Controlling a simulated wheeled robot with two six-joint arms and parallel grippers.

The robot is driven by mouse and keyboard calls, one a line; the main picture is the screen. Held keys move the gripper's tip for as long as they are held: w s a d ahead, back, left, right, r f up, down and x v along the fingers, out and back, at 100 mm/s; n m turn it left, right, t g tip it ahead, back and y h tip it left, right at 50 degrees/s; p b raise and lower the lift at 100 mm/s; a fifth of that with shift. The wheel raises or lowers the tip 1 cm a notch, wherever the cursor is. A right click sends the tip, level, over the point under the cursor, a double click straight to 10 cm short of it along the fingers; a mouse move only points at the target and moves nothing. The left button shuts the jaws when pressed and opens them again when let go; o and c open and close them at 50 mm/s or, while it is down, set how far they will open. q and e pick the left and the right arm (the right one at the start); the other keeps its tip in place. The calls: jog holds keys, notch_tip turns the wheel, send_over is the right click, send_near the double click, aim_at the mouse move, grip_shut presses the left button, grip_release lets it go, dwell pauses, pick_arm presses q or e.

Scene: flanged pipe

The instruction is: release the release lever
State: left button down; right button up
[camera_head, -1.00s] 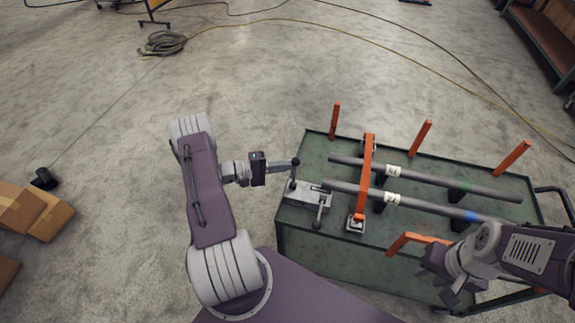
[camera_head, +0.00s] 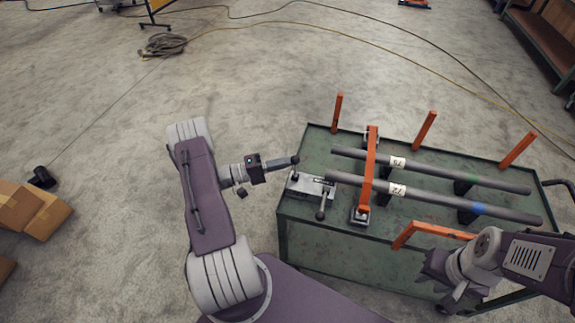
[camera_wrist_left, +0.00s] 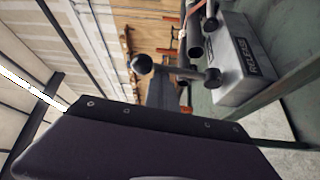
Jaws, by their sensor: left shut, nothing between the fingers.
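A grey metal block (camera_head: 310,186) marked RELEASE sits on the near left corner of the green cart. The block (camera_wrist_left: 240,60) and two black balls (camera_wrist_left: 142,64) also show in the left wrist view. My left gripper (camera_head: 284,163) is shut beside the far left knob; I cannot tell whether they touch. My right gripper (camera_head: 440,278) looks open, in front of the cart's near edge, with no object visible in it.
Two grey pipes (camera_head: 430,171) lie across black supports on the green cart (camera_head: 345,241) under an orange clamp bar (camera_head: 370,170). Orange posts (camera_head: 424,131) stand along the far edge. Cardboard boxes (camera_head: 40,212) lie at the far left.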

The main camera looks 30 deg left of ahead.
pick_arm(q)
jog(key=shift+m+h, duration=0.4)
jog(key=shift+m, duration=0.4)
jog(key=s+b, duration=0.1)
jog(key=s+f+b, duration=0.1)
jog(key=s, duration=0.1)
jog(key=s+d+f+b, duration=0.1)
jog(key=shift+s, duration=0.15)
jog(key=shift+s+d+f+b, duration=0.1)
jog(key=shift+d+f+b, duration=0.1)
jog(key=shift+b, duration=0.1)
